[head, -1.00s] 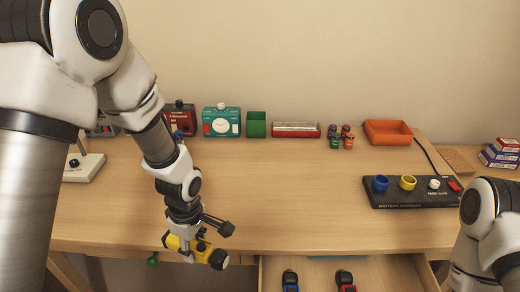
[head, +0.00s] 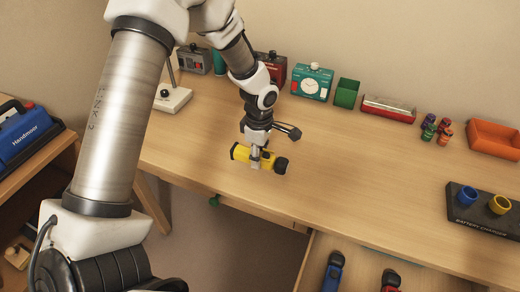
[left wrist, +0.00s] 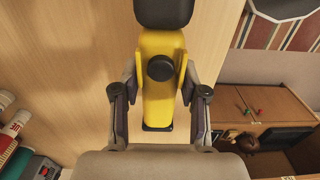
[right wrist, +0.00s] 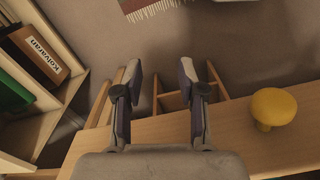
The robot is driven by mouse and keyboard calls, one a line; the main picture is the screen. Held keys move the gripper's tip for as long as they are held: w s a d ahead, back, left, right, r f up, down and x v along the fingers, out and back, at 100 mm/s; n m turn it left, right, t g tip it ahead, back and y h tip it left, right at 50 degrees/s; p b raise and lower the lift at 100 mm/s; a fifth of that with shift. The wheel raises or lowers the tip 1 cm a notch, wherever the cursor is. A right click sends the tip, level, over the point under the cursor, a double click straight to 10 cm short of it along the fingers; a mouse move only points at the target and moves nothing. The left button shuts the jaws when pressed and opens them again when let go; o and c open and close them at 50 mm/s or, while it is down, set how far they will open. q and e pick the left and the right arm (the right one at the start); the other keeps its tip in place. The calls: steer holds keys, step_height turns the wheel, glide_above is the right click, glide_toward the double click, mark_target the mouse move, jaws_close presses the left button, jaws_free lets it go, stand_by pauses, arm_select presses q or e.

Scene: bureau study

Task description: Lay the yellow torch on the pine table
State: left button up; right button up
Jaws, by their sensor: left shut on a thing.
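The yellow torch (head: 240,152) with black ends is held lying roughly level by my left gripper (head: 256,162), over the desk near its front edge. In the left wrist view the torch (left wrist: 158,100) sits between the two fingers, which are shut on its body; a round black knob faces the camera. My right gripper (right wrist: 161,75) is open and empty in the right wrist view and is outside the head view. A wooden table (head: 48,166) stands at the far left with a blue case on it; I cannot tell whether it is the pine table.
The desk (head: 330,180) has a clear middle. A lamp base (head: 172,99), teal timer box (head: 311,82), green bin (head: 346,93) and orange tray (head: 492,140) line its back. A black charger (head: 485,213) stands right. An open drawer (head: 360,270) juts out in front. The blue case (head: 25,132) occupies the left table.

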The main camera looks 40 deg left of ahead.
arm_select(q)
steer(key=w+a, duration=0.3)
steer(key=shift+w+f, duration=0.25)
steer(key=shift+f, duration=0.1)
steer(key=shift+f+p, duration=0.3)
steer(key=shift+f, duration=1.35)
steer(key=shift+d+f, duration=0.1)
steer(key=o, duration=1.3)
step_height(320, 180, up, 12)
steer(key=shift+r, duration=0.15)
